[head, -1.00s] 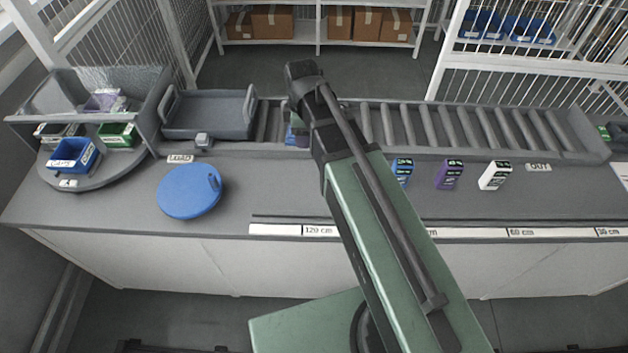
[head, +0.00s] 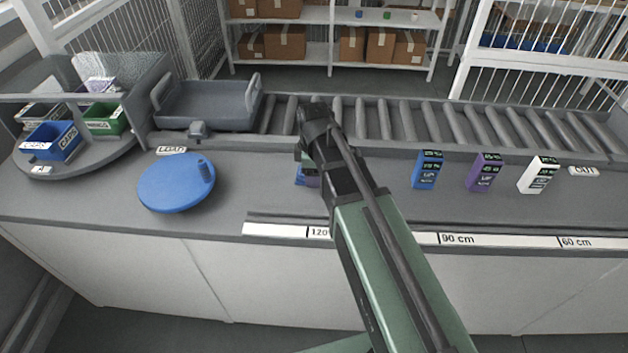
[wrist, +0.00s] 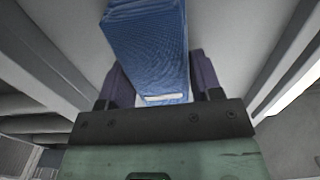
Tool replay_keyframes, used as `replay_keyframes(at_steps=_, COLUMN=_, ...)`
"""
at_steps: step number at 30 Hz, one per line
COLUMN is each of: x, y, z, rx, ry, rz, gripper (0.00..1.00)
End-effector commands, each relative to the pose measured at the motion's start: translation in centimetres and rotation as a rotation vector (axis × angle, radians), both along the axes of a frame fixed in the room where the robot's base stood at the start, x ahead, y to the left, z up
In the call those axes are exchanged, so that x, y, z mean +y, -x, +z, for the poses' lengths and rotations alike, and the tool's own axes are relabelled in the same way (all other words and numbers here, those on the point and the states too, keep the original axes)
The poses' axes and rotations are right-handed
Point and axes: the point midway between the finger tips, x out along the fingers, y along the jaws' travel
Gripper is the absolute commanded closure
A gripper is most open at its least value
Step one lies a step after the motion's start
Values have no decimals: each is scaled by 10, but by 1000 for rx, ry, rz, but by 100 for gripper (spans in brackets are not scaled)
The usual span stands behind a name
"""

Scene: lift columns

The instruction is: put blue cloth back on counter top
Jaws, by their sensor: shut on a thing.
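The blue cloth (wrist: 150,45) is a folded, textured blue block with a small white label in the wrist view. My gripper (wrist: 162,82) is shut on it, with one purple finger on each side. In the head view my gripper (head: 307,172) is mostly hidden behind my arm, in front of the roller conveyor and over the back part of the counter top (head: 250,190). Only a little of the blue cloth (head: 299,174) shows there. I cannot tell whether the cloth touches the counter.
A round blue lid-like disc (head: 172,186) lies left on the counter. Blue (head: 427,170), purple (head: 485,172) and white (head: 538,175) boxes stand to the right. A grey tray (head: 205,110) sits on the roller conveyor (head: 400,120). A turntable with bins (head: 55,140) is far left.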

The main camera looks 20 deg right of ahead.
Motion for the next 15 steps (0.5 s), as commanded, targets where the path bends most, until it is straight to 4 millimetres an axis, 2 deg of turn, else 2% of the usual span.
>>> replay_keyframes(at_steps=8, x=0, y=0, z=-2, rx=0, ry=0, rz=0, gripper=60)
replay_keyframes(at_steps=9, x=0, y=0, z=-2, rx=0, ry=0, rz=0, gripper=40)
replay_keyframes(at_steps=14, x=0, y=0, z=0, rx=0, ry=0, rz=0, gripper=16)
replay_keyframes(at_steps=15, x=0, y=0, z=0, rx=0, ry=0, rz=0, gripper=16)
